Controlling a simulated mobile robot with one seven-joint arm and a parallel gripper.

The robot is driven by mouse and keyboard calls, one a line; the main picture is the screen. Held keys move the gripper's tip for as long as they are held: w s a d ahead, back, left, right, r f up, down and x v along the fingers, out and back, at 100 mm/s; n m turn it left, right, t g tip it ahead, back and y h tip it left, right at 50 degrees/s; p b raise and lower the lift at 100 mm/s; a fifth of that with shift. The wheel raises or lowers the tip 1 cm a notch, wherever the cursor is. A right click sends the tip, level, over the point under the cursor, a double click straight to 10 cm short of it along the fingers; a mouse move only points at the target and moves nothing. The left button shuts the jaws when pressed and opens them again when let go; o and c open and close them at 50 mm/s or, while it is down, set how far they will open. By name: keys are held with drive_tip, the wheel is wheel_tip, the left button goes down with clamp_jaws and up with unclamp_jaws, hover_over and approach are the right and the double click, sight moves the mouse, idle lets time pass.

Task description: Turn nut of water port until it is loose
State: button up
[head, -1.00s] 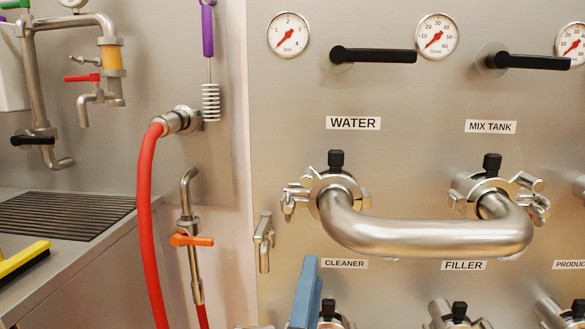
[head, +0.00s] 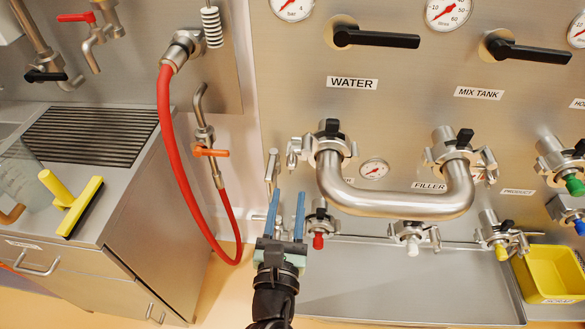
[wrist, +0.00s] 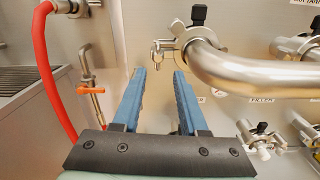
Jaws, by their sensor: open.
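The water port (head: 329,146) is under the WATER label (head: 352,83) on the steel panel. A clamp with a black knob holds a bent steel pipe (head: 395,203) there. The clamp's wing nut (head: 293,152) is at its left side; it also shows in the wrist view (wrist: 157,57). The pipe's other end joins the mix tank port (head: 452,146). My gripper (head: 288,212) has two blue fingers, open and empty, pointing up, below and slightly left of the wing nut. In the wrist view my gripper (wrist: 155,75) has the nut beyond and slightly above its fingertips, apart from it.
A red hose (head: 168,130) hangs at the left, beside a tap with an orange handle (head: 210,152). A small steel tap (head: 271,172) is close left of my fingers. Lower ports with coloured caps and a yellow bin (head: 553,272) are at the right.

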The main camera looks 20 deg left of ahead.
sight(291, 169)
drive_tip(key=shift+n, duration=0.6)
drive_tip(key=p+x, duration=0.2)
drive_tip(key=x, duration=0.6)
drive_tip(key=shift+w+a, duration=0.25)
drive_tip(key=shift+w, duration=0.05)
drive_tip(key=shift+r, duration=0.1)
clamp_jaws()
